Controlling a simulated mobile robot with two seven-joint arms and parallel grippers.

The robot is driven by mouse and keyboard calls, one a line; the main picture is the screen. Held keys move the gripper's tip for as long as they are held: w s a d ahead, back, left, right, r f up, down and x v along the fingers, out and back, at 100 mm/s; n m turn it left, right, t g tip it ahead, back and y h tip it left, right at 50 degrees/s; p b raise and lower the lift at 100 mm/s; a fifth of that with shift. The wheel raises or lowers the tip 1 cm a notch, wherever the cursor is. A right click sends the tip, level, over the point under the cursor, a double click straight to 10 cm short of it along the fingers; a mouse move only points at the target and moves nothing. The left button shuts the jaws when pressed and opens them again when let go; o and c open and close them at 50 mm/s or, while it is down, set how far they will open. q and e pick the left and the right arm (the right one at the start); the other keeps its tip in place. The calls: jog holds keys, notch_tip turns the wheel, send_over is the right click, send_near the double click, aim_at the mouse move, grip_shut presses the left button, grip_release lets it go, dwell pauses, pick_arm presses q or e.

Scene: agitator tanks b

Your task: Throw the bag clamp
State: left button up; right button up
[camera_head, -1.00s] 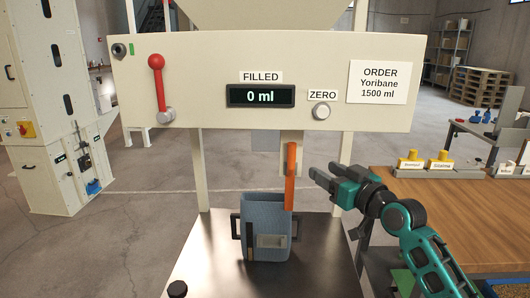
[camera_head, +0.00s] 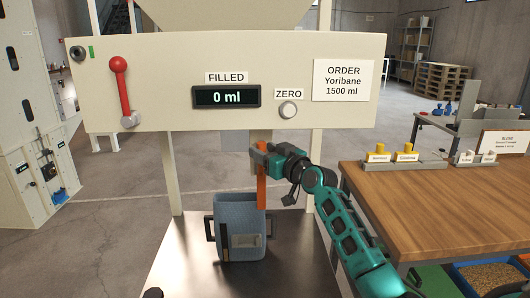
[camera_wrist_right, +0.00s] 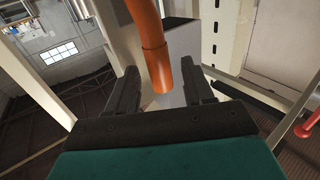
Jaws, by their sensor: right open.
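The orange handle (camera_head: 262,192), which I take to be the bag clamp's lever, hangs below the front panel, beside a pale bracket. My right gripper (camera_head: 258,154) is at its upper part, coming from the right. In the right wrist view the orange handle (camera_wrist_right: 155,50) lies between the two dark fingers of my open right gripper (camera_wrist_right: 160,88), with gaps visible on both sides. A blue-grey bag or bucket (camera_head: 230,228) with dark side handles stands upright on the dark platform below. My left gripper is not in view.
The panel (camera_head: 160,75) carries a red lever (camera_head: 120,85), a display (camera_head: 226,97) reading 0 ml and a ZERO button (camera_head: 288,110). A wooden table (camera_head: 450,205) with yellow-topped items stands close on the right, near my right arm. Floor on the left is clear.

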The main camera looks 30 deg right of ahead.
jog(key=shift+w, duration=0.15)
grip_shut()
dwell(0.4)
